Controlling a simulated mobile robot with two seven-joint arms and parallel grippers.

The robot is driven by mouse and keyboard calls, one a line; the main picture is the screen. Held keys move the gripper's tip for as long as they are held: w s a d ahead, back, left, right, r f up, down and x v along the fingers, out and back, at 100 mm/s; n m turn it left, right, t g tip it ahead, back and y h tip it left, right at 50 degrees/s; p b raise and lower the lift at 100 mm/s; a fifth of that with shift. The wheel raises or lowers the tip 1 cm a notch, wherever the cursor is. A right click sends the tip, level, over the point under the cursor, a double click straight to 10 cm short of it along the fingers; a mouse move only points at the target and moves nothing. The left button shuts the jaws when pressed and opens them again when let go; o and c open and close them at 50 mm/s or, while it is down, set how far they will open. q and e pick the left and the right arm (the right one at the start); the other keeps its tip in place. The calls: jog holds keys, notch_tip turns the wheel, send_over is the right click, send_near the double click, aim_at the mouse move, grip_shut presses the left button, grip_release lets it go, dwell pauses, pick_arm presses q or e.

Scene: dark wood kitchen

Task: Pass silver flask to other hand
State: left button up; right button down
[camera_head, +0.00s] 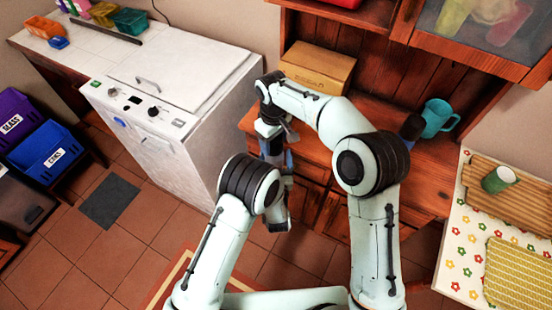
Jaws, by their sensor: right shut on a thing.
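My right arm reaches across to the left, and its wrist bends down in front of the wooden cabinet. My right gripper (272,138) points downward there, shut on a small greyish thing (275,154) that looks like the silver flask. Its outline is small and mostly covered. My left arm comes in from the lower left, and its elbow hides much of its forearm. My left gripper end (280,216) shows just right of that elbow, below the right gripper. Its fingers are not clear, and I cannot tell whether it touches the flask.
A white appliance (170,100) stands to the left.

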pick_arm(q)
jog(key=shift+d, duration=0.1)
jog(key=c, duration=0.9)
pick_arm(e)
jog(key=shift+a, duration=0.1)
pick_arm(q)
jog(key=shift+r, duration=0.1)
jog(key=shift+c, duration=0.2)
pick_arm(e)
jog(key=shift+c, duration=0.8)
grip_release()
jog(key=shift+r, duration=0.1)
